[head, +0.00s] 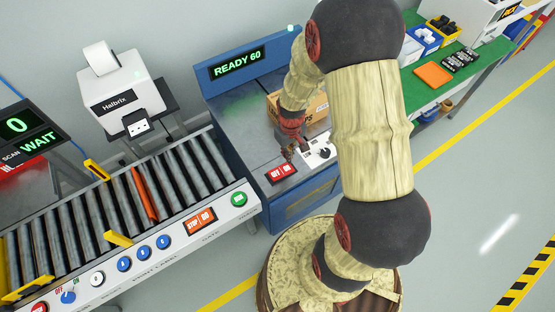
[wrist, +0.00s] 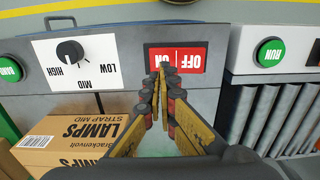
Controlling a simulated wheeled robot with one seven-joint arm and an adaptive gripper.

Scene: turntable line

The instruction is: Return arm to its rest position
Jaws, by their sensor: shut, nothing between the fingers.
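My gripper (head: 289,154) is at the end of my arm, low over the blue-framed turntable station, and my arm links hide part of that station. In the wrist view my gripper (wrist: 162,76) is shut and empty, its fingertips together. They overlap the lower edge of the red OFF/ON switch (wrist: 188,60); I cannot tell whether they touch it. The same red switch (head: 281,173) shows just below the gripper in the head view. My arm is extended toward the station, not folded.
A dial knob (wrist: 70,52) on a white plate sits beside the switch. A cardboard LAMPS box (wrist: 68,138) is close to the gripper. A roller conveyor (head: 90,215) lies left, a label printer (head: 118,85) behind it. The display (head: 238,64) reads READY 60. A green bench (head: 415,100) stands right.

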